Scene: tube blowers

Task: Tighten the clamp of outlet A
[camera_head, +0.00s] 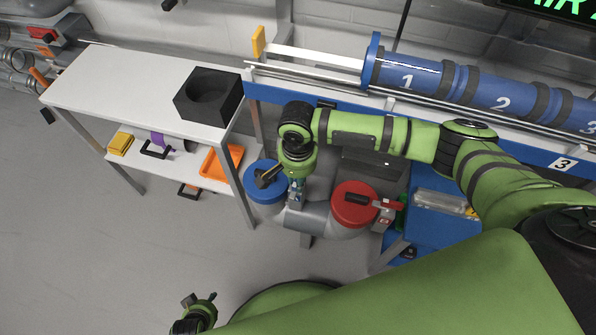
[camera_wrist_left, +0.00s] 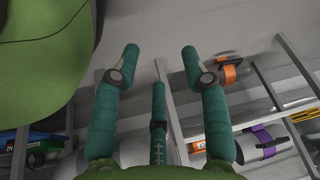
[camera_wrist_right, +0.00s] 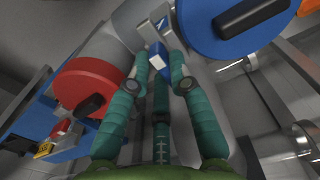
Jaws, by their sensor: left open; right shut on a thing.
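My right gripper (camera_head: 297,192) points down between a blue round cap (camera_head: 264,182) and a red round cap (camera_head: 353,204) on grey pipework. In the right wrist view, its fingers are shut on a small blue-and-silver clamp part (camera_wrist_right: 158,57) at the grey pipe (camera_wrist_right: 133,22). The blue cap (camera_wrist_right: 230,20) lies to the right of the fingers and the red cap (camera_wrist_right: 92,88) to the left. No letter marking outlet A is readable. My left gripper (camera_head: 199,304) is low at the front; in the left wrist view its fingers (camera_wrist_left: 160,52) are apart and empty.
A white shelf table (camera_head: 105,78) stands at the left with a black block (camera_head: 208,94) on top. Its lower shelf holds an orange tray (camera_head: 218,168) and yellow pads (camera_head: 120,144). A blue numbered tube (camera_head: 430,78) runs along the back. The floor at front left is clear.

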